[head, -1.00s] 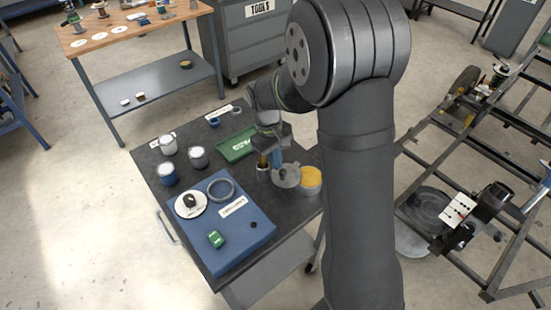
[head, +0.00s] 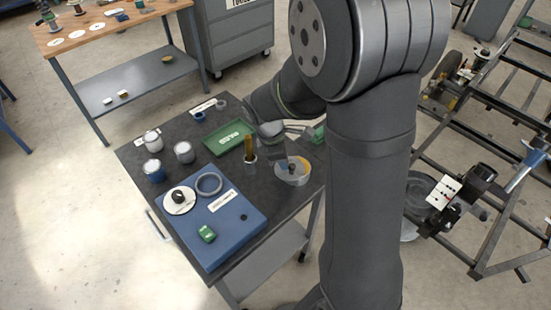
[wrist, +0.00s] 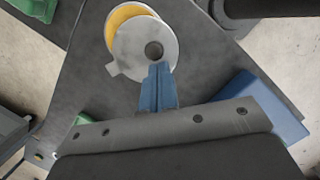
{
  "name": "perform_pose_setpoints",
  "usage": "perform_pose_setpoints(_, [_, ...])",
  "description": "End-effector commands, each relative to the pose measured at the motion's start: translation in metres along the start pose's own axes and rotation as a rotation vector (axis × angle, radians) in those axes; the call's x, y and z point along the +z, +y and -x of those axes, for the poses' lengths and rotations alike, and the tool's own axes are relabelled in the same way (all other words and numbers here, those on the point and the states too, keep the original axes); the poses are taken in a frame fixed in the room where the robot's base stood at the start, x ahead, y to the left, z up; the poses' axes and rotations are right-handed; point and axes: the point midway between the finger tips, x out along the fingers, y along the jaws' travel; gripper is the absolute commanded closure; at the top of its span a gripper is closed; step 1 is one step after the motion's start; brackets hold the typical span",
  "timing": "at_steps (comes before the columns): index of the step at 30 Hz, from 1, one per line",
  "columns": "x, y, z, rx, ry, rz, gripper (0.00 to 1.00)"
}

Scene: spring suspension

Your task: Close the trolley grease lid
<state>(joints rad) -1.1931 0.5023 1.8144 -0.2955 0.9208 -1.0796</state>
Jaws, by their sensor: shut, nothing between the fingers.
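The grease tub (head: 291,182) stands at the right side of the dark trolley top (head: 143,180). Its grey round lid (wrist: 132,48) with a dark round centre lies over most of the tub in the wrist view. A crescent of yellow-orange grease (wrist: 119,17) shows past the lid's upper-left edge. A small tab sticks out at the lid's left. My gripper (wrist: 157,68) is shut and empty, its blue fingertips at the lid's near edge beside the dark centre. I cannot tell whether they touch it. In the head view my arm partly hides this area.
A cup with brownish upright items (head: 250,150) stands just left of the tub. A green tray (head: 230,138) lies behind it. Several cans (head: 184,152) stand at the left. A blue case (head: 232,240) with a ring and a green block fills the front.

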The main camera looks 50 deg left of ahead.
Motion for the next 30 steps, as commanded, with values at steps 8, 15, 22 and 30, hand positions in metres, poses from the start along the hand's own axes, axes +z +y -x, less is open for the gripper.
perform_pose_setpoints(8, [0.017,-0.001,-0.004,0.056,0.0,0.221,1.0])
perform_pose_setpoints(15, [0.026,0.001,-0.006,0.077,0.0,0.306,1.0])
perform_pose_setpoints(22, [0.031,0.002,-0.008,0.077,0.0,0.304,1.0])
perform_pose_setpoints(30, [0.032,0.002,-0.008,0.076,0.0,0.304,1.0])
